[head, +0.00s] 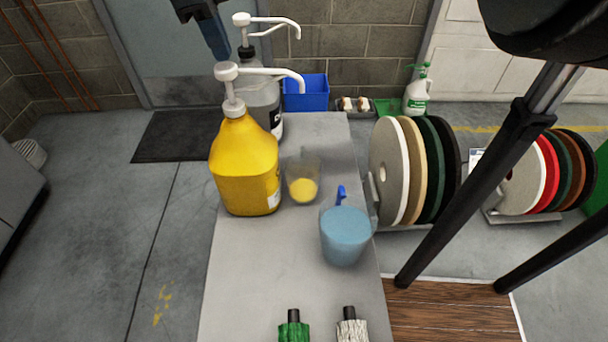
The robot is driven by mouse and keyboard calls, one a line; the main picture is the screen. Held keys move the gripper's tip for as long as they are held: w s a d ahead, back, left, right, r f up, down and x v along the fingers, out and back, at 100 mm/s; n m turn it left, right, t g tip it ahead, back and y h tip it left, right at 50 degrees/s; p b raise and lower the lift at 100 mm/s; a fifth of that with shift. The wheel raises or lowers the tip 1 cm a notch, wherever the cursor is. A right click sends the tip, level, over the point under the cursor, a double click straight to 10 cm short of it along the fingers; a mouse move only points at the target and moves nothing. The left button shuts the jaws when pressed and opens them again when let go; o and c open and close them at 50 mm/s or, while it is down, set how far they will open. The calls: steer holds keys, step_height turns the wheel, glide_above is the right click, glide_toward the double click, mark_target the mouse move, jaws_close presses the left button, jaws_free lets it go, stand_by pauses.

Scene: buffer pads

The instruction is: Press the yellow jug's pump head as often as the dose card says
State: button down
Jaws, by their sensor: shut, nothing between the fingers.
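The yellow jug (245,165) stands upright on the grey bench, with a small pale label low on its right side. Its white pump head (227,71) stands up on a white stem, with the spout reaching right. A clear cup (304,175) with some yellow liquid in it stands on the bench just right of the jug, below the spout's end. My gripper (217,52) is shut and empty, pointing down just above the pump head; I cannot tell whether it touches. I cannot make out a readable dose card.
A grey jug with a white pump (262,95) stands close behind the yellow jug. A blue-filled measuring jug (345,238) stands front right of the cup. A blue bin (306,93) is behind. Round pads (393,170) stand in a rack right of the bench.

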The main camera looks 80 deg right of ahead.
steer(key=shift+r+p, duration=1.2)
steer(key=shift+r, duration=1.35)
